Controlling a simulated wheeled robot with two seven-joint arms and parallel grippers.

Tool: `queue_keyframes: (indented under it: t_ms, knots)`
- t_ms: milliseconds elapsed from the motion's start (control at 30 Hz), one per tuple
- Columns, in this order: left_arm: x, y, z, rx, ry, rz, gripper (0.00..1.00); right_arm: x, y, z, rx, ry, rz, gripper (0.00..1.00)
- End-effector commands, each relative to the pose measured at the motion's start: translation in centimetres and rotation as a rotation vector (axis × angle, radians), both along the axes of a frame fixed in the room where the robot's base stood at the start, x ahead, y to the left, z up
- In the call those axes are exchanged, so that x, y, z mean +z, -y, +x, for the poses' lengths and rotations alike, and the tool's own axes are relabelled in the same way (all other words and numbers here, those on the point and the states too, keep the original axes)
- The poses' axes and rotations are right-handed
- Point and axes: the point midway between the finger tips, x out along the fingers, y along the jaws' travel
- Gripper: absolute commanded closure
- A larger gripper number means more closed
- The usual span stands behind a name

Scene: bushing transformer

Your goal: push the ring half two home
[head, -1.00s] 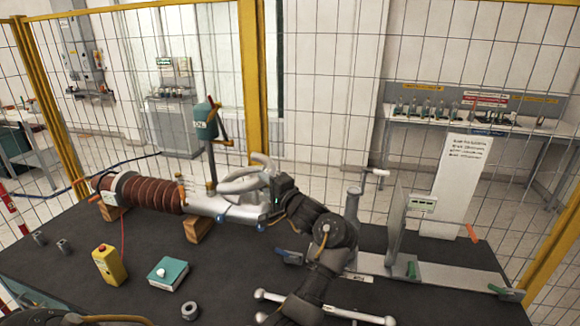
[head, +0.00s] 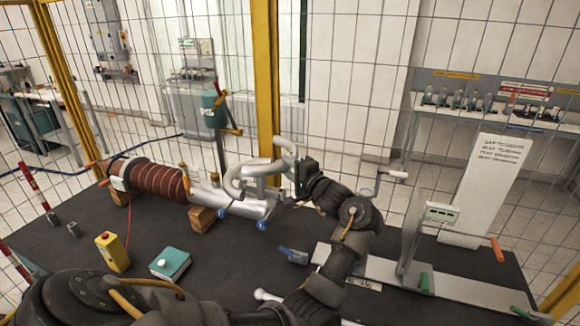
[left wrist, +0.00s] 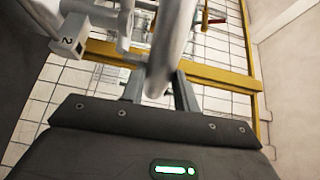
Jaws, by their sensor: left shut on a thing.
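The grey bushing assembly (head: 240,203) lies on the table, with a brown ribbed section (head: 158,181) at its left. One curved grey tube (head: 233,178) loops above its right end. My left gripper (head: 297,171) is at that end, shut on another curved grey tube, seemingly ring half two (head: 285,143). In the left wrist view the fingers (left wrist: 160,92) close around this tube (left wrist: 172,45). The contact between the two tubes is unclear. My right gripper is out of view.
A yellow button box (head: 112,252) and a teal box (head: 170,264) stand at the front left. A metal rail fixture (head: 450,285) with an upright plate lies at the right. Wire fencing rises behind the table.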

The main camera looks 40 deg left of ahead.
Motion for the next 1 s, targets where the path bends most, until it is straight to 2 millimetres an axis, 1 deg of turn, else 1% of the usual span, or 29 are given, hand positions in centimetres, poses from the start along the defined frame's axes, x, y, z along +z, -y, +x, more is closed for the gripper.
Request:
queue_keyframes:
  t_ms: [33, 100, 133, 267, 500, 700, 1000]
  knots:
    - [0.4, 0.1, 0.0, -0.002, -0.001, 0.001, 0.98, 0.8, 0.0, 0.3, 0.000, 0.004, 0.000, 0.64]
    - [0.5, 0.3, 0.1, -0.003, 0.000, 0.002, 0.98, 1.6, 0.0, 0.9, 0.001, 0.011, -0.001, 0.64]
    - [-0.4, 0.2, 0.1, -0.003, -0.001, 0.002, 0.98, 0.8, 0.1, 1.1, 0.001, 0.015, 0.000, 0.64]
    - [-2.0, 0.3, 0.1, -0.004, 0.000, 0.002, 0.98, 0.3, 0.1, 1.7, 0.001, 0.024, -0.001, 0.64]
    - [-4.2, 0.3, 0.1, -0.005, 0.001, 0.002, 0.98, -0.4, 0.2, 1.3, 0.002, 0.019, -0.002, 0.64]
    - [-5.3, 0.3, 0.2, -0.005, 0.002, 0.003, 0.98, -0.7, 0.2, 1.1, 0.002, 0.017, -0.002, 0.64]
    - [-5.7, 0.3, 0.1, -0.004, 0.003, 0.002, 0.98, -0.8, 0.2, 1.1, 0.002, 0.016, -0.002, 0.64]
